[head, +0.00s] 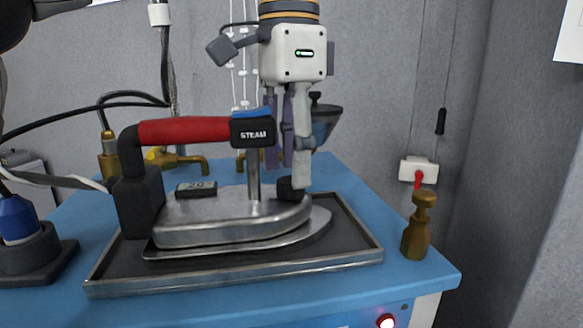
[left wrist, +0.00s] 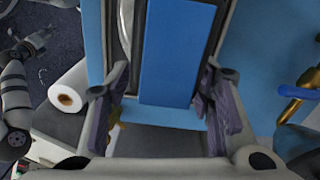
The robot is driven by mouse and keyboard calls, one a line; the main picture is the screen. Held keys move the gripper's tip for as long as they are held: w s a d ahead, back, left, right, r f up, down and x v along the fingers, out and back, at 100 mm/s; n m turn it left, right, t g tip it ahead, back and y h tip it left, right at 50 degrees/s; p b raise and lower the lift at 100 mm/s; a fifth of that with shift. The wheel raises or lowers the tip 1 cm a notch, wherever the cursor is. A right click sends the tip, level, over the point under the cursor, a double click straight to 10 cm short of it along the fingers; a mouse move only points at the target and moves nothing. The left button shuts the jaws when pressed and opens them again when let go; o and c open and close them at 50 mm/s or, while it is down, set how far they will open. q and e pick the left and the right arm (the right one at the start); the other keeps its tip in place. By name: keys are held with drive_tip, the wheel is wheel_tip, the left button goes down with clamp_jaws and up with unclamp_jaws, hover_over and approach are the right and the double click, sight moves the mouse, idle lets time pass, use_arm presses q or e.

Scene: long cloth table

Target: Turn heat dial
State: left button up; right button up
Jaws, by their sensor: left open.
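The steam iron (head: 232,222) has a silver body, a red handle (head: 185,130) and a black block marked STEAM with a blue top. It rests on a dark tray with a metal rim (head: 235,268). My left gripper (head: 279,158) points down beside the front of the handle, its purple-grey pads apart. In the left wrist view the open pads (left wrist: 165,115) stand either side of a blue surface (left wrist: 180,50). A dark rounded part (head: 291,189) shows low at the iron's front; I cannot tell whether it is the heat dial. No dial is clearly visible.
The blue table (head: 420,278) carries brass fittings (head: 180,162) behind the iron and a brass valve (head: 418,228) at the right. A red-lit button (head: 386,321) is on the front. Cables hang along the grey wall.

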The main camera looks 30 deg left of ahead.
use_arm(q)
drive_tip(key=shift+f, duration=0.9)
clamp_jaws()
drive_tip(key=m, duration=0.4)
drive_tip(key=shift+m, duration=0.4)
unclamp_jaws()
